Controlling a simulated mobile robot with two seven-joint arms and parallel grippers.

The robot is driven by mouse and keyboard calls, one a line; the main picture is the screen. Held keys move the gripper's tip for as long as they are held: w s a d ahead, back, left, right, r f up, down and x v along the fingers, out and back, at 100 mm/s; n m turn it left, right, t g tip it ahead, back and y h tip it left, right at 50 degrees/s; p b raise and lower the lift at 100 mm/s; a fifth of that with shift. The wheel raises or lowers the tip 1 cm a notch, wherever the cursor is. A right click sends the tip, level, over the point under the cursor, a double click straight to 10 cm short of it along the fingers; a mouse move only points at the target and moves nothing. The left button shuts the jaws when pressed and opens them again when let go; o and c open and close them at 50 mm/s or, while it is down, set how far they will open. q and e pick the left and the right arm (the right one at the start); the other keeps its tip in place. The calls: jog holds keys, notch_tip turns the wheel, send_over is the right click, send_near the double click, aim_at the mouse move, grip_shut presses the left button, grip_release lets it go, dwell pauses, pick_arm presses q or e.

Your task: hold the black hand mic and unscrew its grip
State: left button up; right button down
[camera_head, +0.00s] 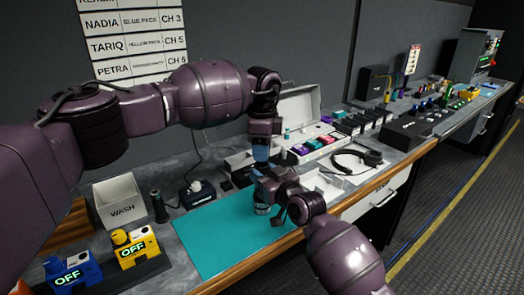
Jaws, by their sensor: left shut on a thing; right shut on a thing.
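My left gripper (261,150) comes down from above at the middle of the view. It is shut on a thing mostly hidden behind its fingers. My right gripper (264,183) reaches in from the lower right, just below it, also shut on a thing. A dark, upright piece (262,208) with a pale band shows under the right gripper, above the teal mat (215,240). It looks like the black hand mic, held by both grippers. Its upper part is hidden, and I cannot tell where its grip joint is.
A white WASH bin (120,205), a dark upright handle-like thing (158,206) and a black-and-white device (197,193) stand left of the mat. Blue (72,274) and yellow (137,247) OFF units sit front left. A headset (357,161) lies right. The mat's left part is clear.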

dwell(0.3)
pick_arm(q)
jog(key=shift+r, duration=2.05)
pick_arm(e)
grip_release()
pick_arm(q)
jog(key=shift+s+r+p, duration=0.15)
jog(key=shift+r+p, duration=0.3)
jog(key=shift+r, duration=0.6)
pick_arm(e)
jog(key=shift+v, duration=1)
pick_arm(q)
jog(key=shift+s+r+p, duration=0.15)
jog(key=shift+r+p, duration=0.4)
jog(key=shift+r, duration=0.6)
jog(key=shift+s+r+t+p, duration=0.15)
jog(key=shift+r+p, duration=0.2)
jog(key=shift+r, duration=0.4)
jog(key=shift+s+r+t+p, duration=0.15)
jog(key=shift+r+p, duration=0.2)
jog(key=shift+r, duration=0.35)
jog(key=shift+r+p, duration=0.45)
jog(key=shift+r, duration=0.45)
pick_arm(e)
jog(key=v, duration=0.9)
